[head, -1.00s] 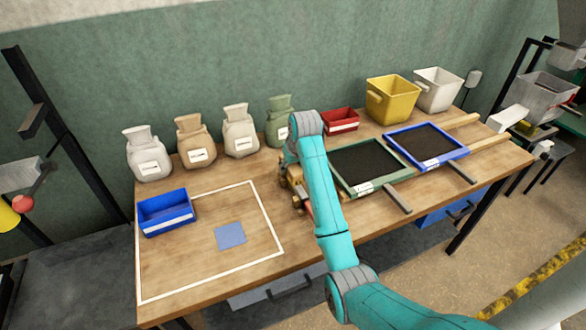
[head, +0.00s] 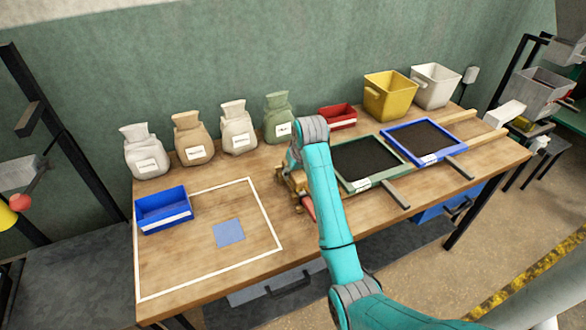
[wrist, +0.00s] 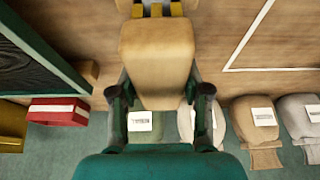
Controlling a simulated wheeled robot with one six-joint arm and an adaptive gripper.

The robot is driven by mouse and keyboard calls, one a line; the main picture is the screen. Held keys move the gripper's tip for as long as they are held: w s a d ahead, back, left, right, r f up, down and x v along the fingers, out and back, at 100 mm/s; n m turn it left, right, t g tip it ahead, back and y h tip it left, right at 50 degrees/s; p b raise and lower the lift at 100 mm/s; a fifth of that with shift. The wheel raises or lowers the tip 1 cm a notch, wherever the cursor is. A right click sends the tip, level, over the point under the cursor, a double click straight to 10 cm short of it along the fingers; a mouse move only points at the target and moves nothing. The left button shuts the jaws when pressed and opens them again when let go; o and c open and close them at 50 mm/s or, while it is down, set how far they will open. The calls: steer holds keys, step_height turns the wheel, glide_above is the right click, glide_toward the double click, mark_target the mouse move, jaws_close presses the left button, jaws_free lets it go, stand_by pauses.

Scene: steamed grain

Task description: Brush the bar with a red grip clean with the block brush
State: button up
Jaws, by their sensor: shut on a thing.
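My gripper (wrist: 159,92) is shut on a tan wooden block, which I take to be the block brush (wrist: 157,58), with one dark finger on each side. The brush's bristles are hidden. Just beyond its far end, at the top edge of the wrist view, is a piece with yellow parts (wrist: 155,9); I cannot tell whether it touches the brush. In the head view the red grip (head: 308,208) of the bar shows beside my arm on the table. The rest of the bar is mostly hidden by my arm and gripper.
Green-framed (head: 345,184) and blue-framed (head: 462,152) trays of dark material lie to the right. Several labelled sacks (head: 193,140) and a red bin (head: 338,116) stand behind. A blue bin (head: 163,209) and a blue square (head: 229,232) lie left, with clear table around them.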

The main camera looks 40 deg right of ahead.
steer(key=shift+s+a+f, duration=0.1)
steer(key=shift+s, duration=0.3)
steer(key=shift+r, duration=4.15)
